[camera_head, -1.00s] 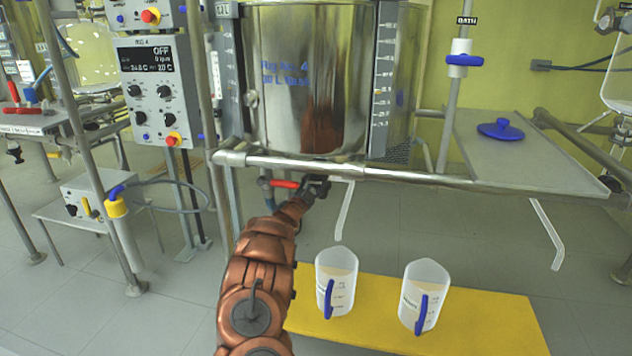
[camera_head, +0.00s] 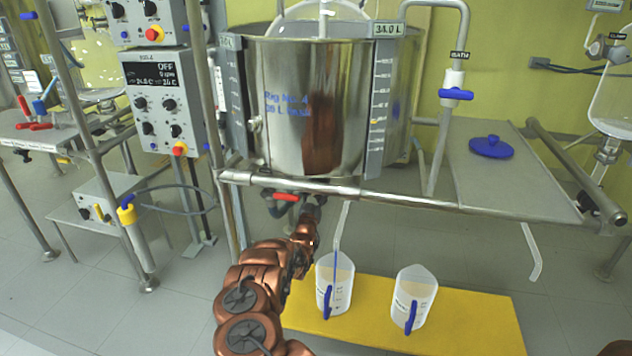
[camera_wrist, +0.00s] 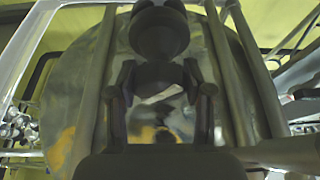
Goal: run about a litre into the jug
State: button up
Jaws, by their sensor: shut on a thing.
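A steel vessel (camera_head: 285,95) marked "Rig No. 4" stands on a pipe frame, with a "34.0 L" label at its rim. A red lever (camera_head: 286,197) shows under it. My gripper (camera_head: 315,203) is just right of this lever, below the vessel. In the wrist view my gripper (camera_wrist: 162,100) is shut on a dark rounded fitting (camera_wrist: 160,38) under the vessel; its exact form is unclear. Two clear jugs with blue handles, a left jug (camera_head: 342,275) and a right jug (camera_head: 422,288), stand upright on a yellow platform (camera_head: 465,320). Whether they hold liquid is unclear.
A control box (camera_head: 160,100) reading OFF is at the left. A steel shelf (camera_head: 500,180) with a blue lid (camera_head: 491,147) is at the right. A frame rail (camera_head: 400,197) runs across above my gripper. A blue-handled tap labelled BATH (camera_head: 455,94) stands behind.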

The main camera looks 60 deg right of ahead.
jog(key=n+t+p, duration=0.1)
jog(key=n+t+y+p, duration=0.1)
jog(key=n, duration=0.1)
jog(key=n+p, duration=0.2)
jog(key=shift+r+t+y, duration=0.3)
jog(key=shift+t, duration=0.1)
jog(key=shift+f+n+t+y+p, duration=0.1)
jog(key=shift+n+t+y+p, duration=0.4)
jog(key=shift+n, duration=0.85)
jog(key=shift+f+n+t+y+p, duration=0.1)
jog(key=shift+n+t+y+p, duration=0.35)
jog(key=shift+n, duration=0.9)
jog(key=shift+g, duration=0.25)
jog(key=o, duration=1.2)
jog(key=shift+f, duration=0.1)
jog(key=shift+c, duration=0.2)
